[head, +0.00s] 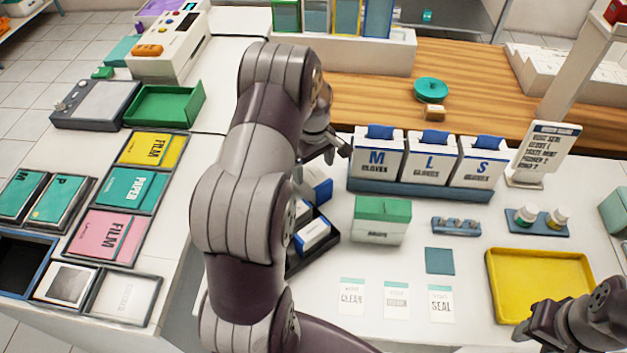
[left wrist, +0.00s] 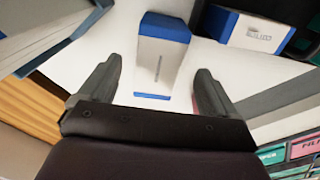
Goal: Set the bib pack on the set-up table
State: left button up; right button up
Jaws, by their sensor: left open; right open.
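A blue-and-white box (head: 318,187), which looks like the bib pack, stands on the white set-up table (head: 468,278), partly hidden behind my left arm. In the left wrist view this pack (left wrist: 163,52) stands between the spread fingers of my left gripper (left wrist: 155,80), with white surface showing on both sides. My left gripper (head: 328,155) is open and empty, its fingers partly hidden in the head view. A second blue-and-white box (head: 312,235) lies in a dark tray (head: 322,250). My right gripper (head: 535,325) is open at the lower right.
A glove-box rack (head: 420,190) stands close right of the pack. A green-topped box (head: 381,220), a blue square (head: 439,261), several cards (head: 397,300) and a yellow tray (head: 540,258) occupy the table. Film and paper bins (head: 134,190) line the left counter.

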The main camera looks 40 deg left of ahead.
pick_arm(q)
notch_tip(320, 180, up, 4)
jog(key=shift+d+r, duration=0.1)
jog(key=shift+r, duration=0.15)
jog(key=s+d+r+m, duration=0.2)
jog(key=s+d+m, duration=0.5)
jog(key=d, duration=0.1)
jog(key=s+d+r+m+t, duration=0.1)
jog(key=s+d+m, duration=0.7)
jog(key=d, duration=0.1)
jog(key=shift+d+r, duration=0.2)
jog(key=shift+r, duration=0.2)
